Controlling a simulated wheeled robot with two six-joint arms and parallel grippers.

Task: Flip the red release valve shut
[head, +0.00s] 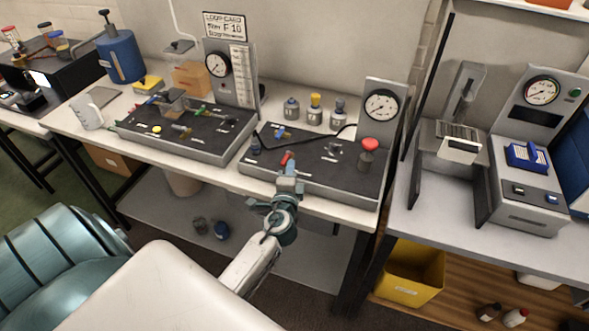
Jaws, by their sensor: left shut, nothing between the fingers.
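A small red lever, which looks like the red release valve (287,157), stands near the front left of the right-hand dark-topped apparatus (330,180). My left gripper (290,176) is shut and empty, just in front of the red lever, over the apparatus's front edge. I cannot tell whether the fingertips touch the lever. The gripper may hide the lever's base. A red round knob (369,144) tops a dark cylinder at the right of the apparatus, below a round gauge (381,106). My right gripper does not show.
A second dark-topped apparatus (205,146) with small levers stands to the left, close by. Several small bottles (315,108) stand behind. A blue lever (280,134) and a black hose lie near the red lever. Another bench (430,215) is at right.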

